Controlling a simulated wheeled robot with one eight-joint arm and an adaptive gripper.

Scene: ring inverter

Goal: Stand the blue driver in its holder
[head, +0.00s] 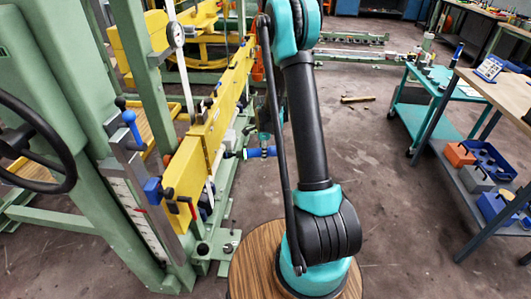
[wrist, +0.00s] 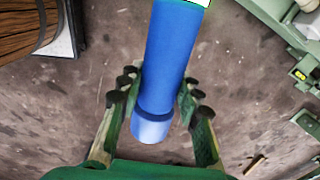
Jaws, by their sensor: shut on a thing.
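The blue driver (wrist: 172,55) is a thick blue cylinder with a paler blue end cap. In the wrist view it runs from the top edge down between the fingers. My gripper (wrist: 156,90) is shut on it, with green fingers and dark pads on both sides. In the head view a blue bar (head: 262,152), apparently the driver, lies roughly level beside the green machine frame, partly hidden by my arm. I cannot make out the holder with certainty.
A yellow beam (head: 205,130) on a green frame stands at the left. A teal cart (head: 420,105) and a workbench (head: 505,95) stand at the right, with blue and orange bins (head: 460,153) below. The floor between is mostly clear, with a mallet (head: 357,99) on it.

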